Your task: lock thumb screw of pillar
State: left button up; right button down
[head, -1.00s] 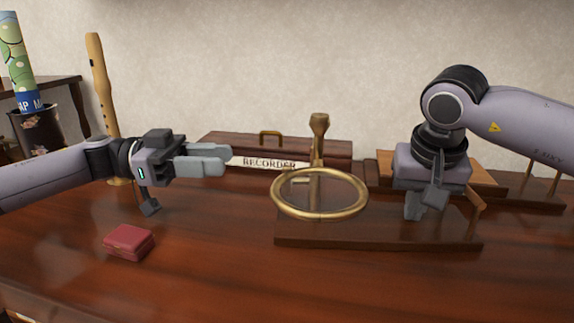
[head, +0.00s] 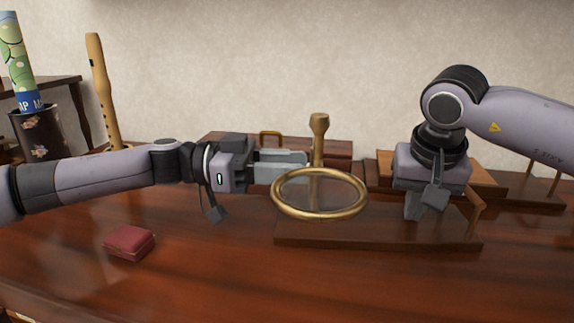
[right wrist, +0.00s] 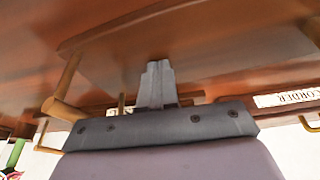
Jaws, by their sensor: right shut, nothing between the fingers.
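The brass pillar (head: 319,128) stands upright on a dark wooden base (head: 340,238), with a flared top. A large brass ring (head: 319,215) is held level in front of the pillar's lower part. I cannot make out the thumb screw; the ring and left gripper cover part of that area. My left gripper (head: 300,166) points right, its fingers apart and empty, with tips just left of the pillar; contact cannot be told. My right gripper (head: 413,212) points down over the right part of the base, shut and empty. Its closed fingers also show in the right wrist view (right wrist: 156,82).
A small red box (head: 129,242) lies at the front left. Behind stand a wooden recorder (head: 99,85), a dark floral pot (head: 38,135) and a wooden case (head: 228,138) with a brass handle.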

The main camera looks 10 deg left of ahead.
pick_arm(q)
grip_shut()
jog(key=shift+s+m, duration=0.1)
jog(key=shift+m, duration=0.2)
jog(key=m, duration=0.3)
jog(key=s+m, duration=0.1)
jog(key=m, duration=0.1)
jog(key=shift+s+d+f, duration=0.1)
jog(key=shift+f, duration=0.15)
jog(key=m, duration=0.6)
jog(key=shift+s+f, duration=0.4)
grip_release()
